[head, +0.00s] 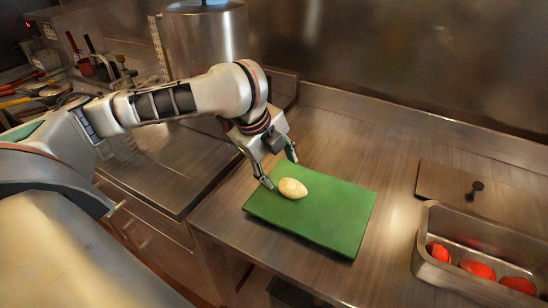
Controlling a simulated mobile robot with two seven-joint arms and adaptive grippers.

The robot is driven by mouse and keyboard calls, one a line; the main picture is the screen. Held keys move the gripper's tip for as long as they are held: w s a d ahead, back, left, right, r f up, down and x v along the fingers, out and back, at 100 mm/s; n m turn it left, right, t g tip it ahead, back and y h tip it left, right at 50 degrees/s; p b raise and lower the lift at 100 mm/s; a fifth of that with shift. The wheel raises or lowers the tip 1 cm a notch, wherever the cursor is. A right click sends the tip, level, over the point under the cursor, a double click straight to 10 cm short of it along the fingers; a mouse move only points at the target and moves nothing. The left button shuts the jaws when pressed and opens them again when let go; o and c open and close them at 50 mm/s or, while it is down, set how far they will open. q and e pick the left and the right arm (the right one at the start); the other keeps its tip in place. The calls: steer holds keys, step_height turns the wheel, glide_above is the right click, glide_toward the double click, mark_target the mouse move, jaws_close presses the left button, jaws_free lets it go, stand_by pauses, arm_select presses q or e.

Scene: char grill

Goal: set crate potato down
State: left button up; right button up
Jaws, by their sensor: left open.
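A pale yellow potato (292,188) lies on a green cutting board (335,215) on the steel counter. My left gripper (279,170) is open, at the board's upper left part. Its two fingers are apart, one left of the potato and one behind it. The potato's near side shows clear of the fingers; I cannot tell whether a finger touches it. My right gripper is not in view. No crate that I can tell as the potato's shows.
A steel pan (430,222) with several red items stands at the right, with a flat lid with a black knob (476,188) behind it. A large steel pot (205,35) and utensils are at the back left. Counter between board and pan is clear.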

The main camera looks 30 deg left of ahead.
arm_select(q)
steer(key=shift+v, duration=2.25)
